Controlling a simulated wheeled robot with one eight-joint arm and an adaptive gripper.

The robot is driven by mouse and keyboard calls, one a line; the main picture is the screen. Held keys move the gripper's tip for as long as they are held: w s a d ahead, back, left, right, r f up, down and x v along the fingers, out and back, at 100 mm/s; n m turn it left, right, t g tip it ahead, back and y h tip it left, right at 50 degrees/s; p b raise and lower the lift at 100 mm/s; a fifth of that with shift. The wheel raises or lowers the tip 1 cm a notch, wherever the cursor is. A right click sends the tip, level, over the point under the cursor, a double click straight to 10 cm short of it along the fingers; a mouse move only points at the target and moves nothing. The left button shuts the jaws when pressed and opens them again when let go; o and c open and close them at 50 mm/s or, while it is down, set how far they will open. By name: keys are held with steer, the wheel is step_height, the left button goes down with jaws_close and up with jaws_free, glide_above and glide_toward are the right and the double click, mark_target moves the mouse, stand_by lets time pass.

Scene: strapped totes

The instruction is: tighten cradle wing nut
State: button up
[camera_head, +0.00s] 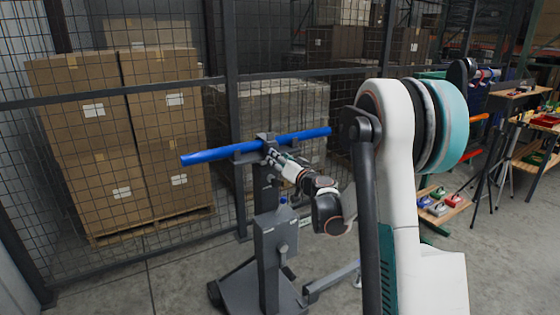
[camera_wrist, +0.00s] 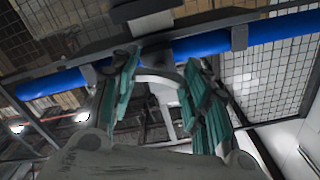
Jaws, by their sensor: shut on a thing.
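A blue tube (camera_head: 210,154) lies across the cradle (camera_head: 265,138) at the top of a dark grey stand. In the wrist view the blue tube (camera_wrist: 205,45) runs across the top of the picture. My gripper (camera_head: 271,153) is at the cradle, just below the tube. In the wrist view the green-padded fingers of my gripper (camera_wrist: 162,62) reach up to the underside of the cradle, around a small pale part. This seems to be the wing nut, mostly hidden between the fingertips; its angle cannot be made out.
The stand has a grey box (camera_head: 275,232) on its post and a wide floor base (camera_head: 255,290). A wire mesh fence (camera_head: 232,120) stands close behind, with stacked cartons (camera_head: 85,130) beyond it. A bench with coloured parts is at the right. Floor at the left front is clear.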

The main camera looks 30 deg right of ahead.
steer(key=m, duration=1)
steer(key=shift+a+m, duration=0.15)
steer(key=shift+m, duration=0.25)
steer(key=shift+r, duration=0.1)
steer(key=o, duration=1.1)
steer(key=shift+c, duration=0.2)
steer(key=s, duration=1.2)
steer(key=shift+d, duration=0.25)
